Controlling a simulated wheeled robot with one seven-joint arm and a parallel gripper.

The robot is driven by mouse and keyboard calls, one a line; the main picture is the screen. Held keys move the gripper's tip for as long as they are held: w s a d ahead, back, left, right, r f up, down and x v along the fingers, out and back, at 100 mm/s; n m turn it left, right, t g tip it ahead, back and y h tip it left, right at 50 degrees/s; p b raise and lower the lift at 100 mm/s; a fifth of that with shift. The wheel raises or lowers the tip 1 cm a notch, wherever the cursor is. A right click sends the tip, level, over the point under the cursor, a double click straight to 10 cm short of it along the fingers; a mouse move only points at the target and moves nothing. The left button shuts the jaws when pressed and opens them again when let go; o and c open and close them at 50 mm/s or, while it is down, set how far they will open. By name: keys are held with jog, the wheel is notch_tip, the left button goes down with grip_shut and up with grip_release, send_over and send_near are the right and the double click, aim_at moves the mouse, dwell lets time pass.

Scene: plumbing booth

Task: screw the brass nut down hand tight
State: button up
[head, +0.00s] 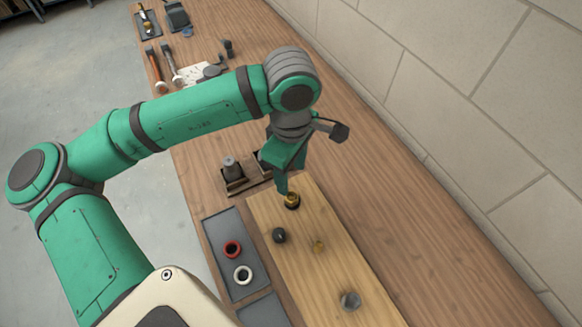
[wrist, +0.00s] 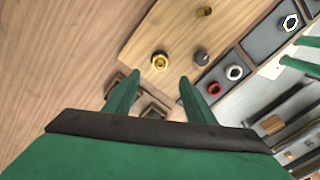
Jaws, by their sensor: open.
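The brass nut (head: 292,198) sits on a dark round base at the far end of the light wooden board (head: 335,262). It also shows in the wrist view (wrist: 159,61), as a gold ring with a darker centre. My gripper (head: 283,188) is just above and beside the nut in the head view, pointing down. In the wrist view my gripper (wrist: 158,88) has its two green fingers apart with nothing between them. The nut lies beyond the fingertips there, roughly in line with the gap. Whether a finger touches the nut cannot be told.
A dark fitting (head: 279,235), another brass piece (head: 318,246) and a grey piece (head: 350,300) stand on the board. A grey tray (head: 215,228) holds a red ring (head: 232,249) and a white ring (head: 243,275). A brown holder (head: 236,186) stands close by. The bench's wall side is clear.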

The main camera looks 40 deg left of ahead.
aim_at(291, 195)
notch_tip(291, 195, down, 10)
jog(key=shift+r, duration=0.1)
dwell(0.4)
jog(key=c, duration=1.2)
jog(key=shift+o, duration=0.2)
jog(key=m, duration=0.4)
jog(key=shift+m, duration=0.4)
jog(key=m, duration=0.4)
jog(key=shift+m, duration=0.3)
jog(key=o, duration=2)
jog(key=shift+c, duration=0.2)
